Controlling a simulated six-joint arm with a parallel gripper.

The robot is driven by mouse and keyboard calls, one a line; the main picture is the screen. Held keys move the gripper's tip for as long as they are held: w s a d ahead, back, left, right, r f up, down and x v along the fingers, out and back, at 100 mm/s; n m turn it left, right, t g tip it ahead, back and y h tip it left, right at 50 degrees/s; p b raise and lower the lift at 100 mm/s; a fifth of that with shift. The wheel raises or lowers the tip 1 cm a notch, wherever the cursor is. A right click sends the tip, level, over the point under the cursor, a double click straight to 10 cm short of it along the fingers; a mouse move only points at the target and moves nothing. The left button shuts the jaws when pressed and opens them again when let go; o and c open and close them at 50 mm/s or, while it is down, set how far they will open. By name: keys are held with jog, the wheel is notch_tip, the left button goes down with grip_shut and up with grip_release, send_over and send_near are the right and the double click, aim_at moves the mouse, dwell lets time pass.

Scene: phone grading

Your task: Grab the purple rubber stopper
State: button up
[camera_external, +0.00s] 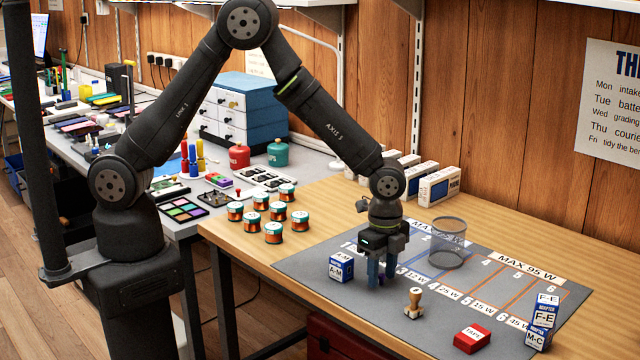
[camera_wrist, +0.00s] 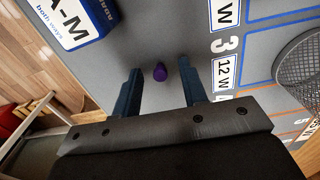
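In the external view my gripper (camera_external: 380,283) points down over the mat, right of the A-M box. I cannot tell the exact height of the fingertips over the mat.
The A-M adapter box (camera_external: 341,268) stands close left of my gripper. A wire mesh cup (camera_external: 447,245) stands to the right. A wooden stamp (camera_external: 414,303), a red box (camera_external: 471,338) and stacked adapter boxes (camera_external: 541,322) stand farther right. Several copper-coloured spools (camera_external: 273,232) are at left.

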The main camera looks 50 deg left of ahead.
grip_shut()
dwell(0.5)
